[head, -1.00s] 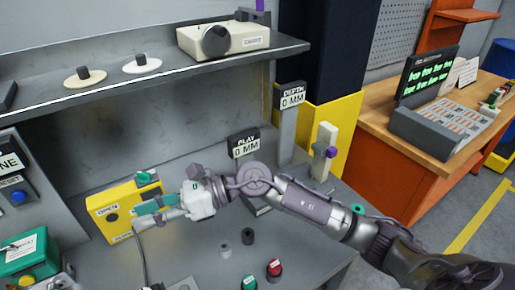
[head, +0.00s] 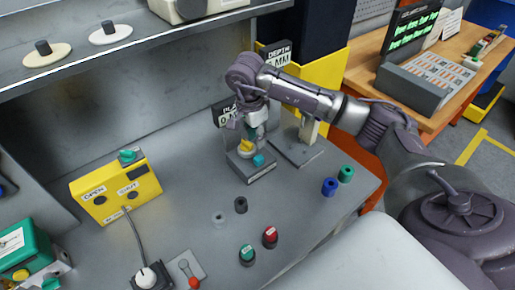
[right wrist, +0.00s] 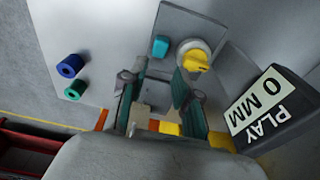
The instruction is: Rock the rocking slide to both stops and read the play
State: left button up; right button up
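The fixture beside the PLAY display is a grey base (head: 262,176) with a teal block (head: 258,160) and a yellow knob (head: 246,147) on a pale round disc. I cannot tell which part is the rocking slide. The right wrist view also shows the teal block (right wrist: 160,47) and yellow knob (right wrist: 194,60). My right gripper (head: 255,131) points down just above the fixture. In the right wrist view its teal-padded fingers (right wrist: 157,95) stand apart with nothing held between them. The PLAY display (right wrist: 268,108) reads 0 MM. My left gripper is out of view.
A yellow OPEN/SHUT box (head: 115,192) stands left on the bench. Blue (head: 330,187) and green (head: 346,174) rings lie at the right. The DEPTH display (head: 277,55) is partly covered by my arm.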

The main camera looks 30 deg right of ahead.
aim_at(258, 157)
jog(key=f, duration=0.3)
jog(key=f+p, duration=0.1)
jog(key=f, duration=0.2)
jog(key=d+f+p, duration=0.1)
jog(key=f, duration=0.2)
grip_shut()
